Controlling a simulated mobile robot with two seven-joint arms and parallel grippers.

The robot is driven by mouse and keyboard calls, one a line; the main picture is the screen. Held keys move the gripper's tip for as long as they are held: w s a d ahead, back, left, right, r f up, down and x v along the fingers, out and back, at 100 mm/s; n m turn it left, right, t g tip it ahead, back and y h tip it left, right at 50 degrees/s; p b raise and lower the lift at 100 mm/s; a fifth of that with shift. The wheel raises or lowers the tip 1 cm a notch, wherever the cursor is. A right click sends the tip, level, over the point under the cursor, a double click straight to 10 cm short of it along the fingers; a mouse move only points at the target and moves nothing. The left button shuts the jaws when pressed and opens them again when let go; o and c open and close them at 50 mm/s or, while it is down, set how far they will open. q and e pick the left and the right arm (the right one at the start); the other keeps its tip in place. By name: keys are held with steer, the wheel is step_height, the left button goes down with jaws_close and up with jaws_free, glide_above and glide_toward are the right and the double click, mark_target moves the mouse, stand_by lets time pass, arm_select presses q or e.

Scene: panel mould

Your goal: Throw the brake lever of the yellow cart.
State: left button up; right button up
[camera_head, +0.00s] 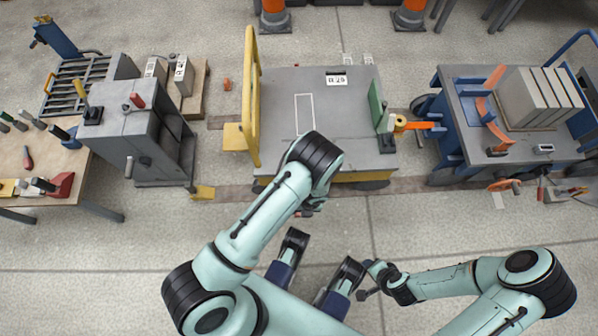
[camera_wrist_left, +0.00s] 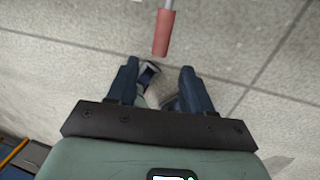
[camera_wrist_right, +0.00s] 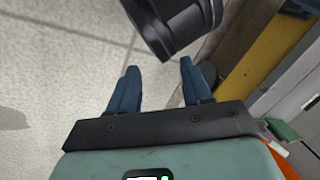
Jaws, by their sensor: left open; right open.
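The yellow cart (camera_head: 330,110) stands in the middle of the head view, with a grey deck and a yellow rail at its left end. An orange lever (camera_head: 424,126) with a round yellow hub sticks out at its right end. My left gripper (camera_head: 312,208) is by the cart's near edge, mostly hidden by its wrist; its fingers are open and empty in the left wrist view (camera_wrist_left: 160,68). A red grip on a metal rod (camera_wrist_left: 163,32) lies beyond those fingertips; its mounting is out of view. My right gripper (camera_head: 370,280) is open and empty, nearer than the cart.
A blue cart (camera_head: 450,130) with grey panels stands at right. A grey cabinet (camera_head: 135,130) with a red-handled lever (camera_head: 137,100) and a tool table (camera_head: 20,155) stand at left. Orange cones (camera_head: 275,15) are behind. A black arm joint (camera_wrist_right: 170,25) shows close to the right gripper.

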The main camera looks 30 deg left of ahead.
arm_select(q)
steer(key=f, duration=0.2)
steer(key=f+b, duration=0.1)
steer(key=f, duration=0.1)
steer(key=a+f, duration=0.1)
steer(key=f, duration=0.1)
steer(key=shift+s+f, duration=0.25)
steer(key=shift+s, duration=0.1)
arm_select(e)
steer(key=w, duration=0.1)
steer(key=w+d+f, duration=0.1)
steer(key=w+f+t, duration=0.1)
steer(key=shift+d+h, duration=0.25)
steer(key=shift+h, duration=0.05)
arm_select(q)
jaws_close()
